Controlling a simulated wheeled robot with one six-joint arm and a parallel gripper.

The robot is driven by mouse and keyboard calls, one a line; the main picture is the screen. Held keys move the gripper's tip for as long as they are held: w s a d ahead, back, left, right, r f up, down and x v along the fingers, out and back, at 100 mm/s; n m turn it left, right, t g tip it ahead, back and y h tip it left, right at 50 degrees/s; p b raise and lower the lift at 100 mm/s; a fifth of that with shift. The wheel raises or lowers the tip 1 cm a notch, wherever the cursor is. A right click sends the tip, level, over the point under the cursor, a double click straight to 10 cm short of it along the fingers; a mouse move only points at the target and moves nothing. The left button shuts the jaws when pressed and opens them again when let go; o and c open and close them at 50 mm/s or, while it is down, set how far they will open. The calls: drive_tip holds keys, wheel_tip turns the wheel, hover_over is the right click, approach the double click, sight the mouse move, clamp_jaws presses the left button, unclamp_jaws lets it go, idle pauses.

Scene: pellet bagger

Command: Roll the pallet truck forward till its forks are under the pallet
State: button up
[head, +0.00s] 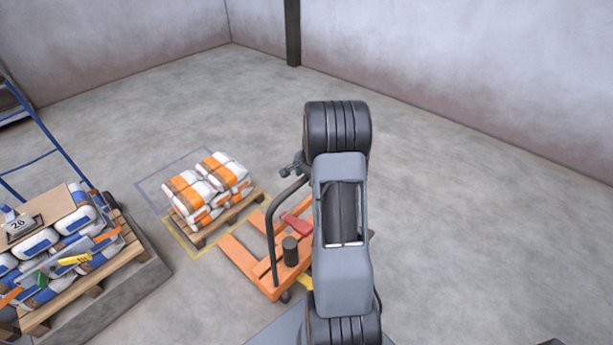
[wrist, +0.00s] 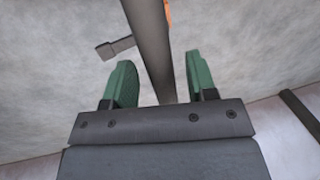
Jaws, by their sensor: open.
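The orange pallet truck (head: 284,278) stands in the middle of the head view, partly hidden behind my arm. Its dark handle (head: 270,232) rises and bends over toward my arm. One fork (head: 240,257) points up and left toward a wooden pallet (head: 205,238) loaded with white and orange bags (head: 207,190). The visible fork tip looks close to the pallet's near edge; I cannot tell if any of it is underneath. In the wrist view, my gripper (wrist: 162,85) has its two green fingers apart, with a dark bar of the handle (wrist: 150,45) between them.
Yellow and grey floor lines (head: 178,238) frame the bagged pallet. At the left, another pallet (head: 85,285) holds white and blue bags on a grey platform (head: 138,290), beside a blue frame (head: 42,130). The floor to the right is clear.

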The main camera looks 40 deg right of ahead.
clamp_jaws()
idle(0.3)
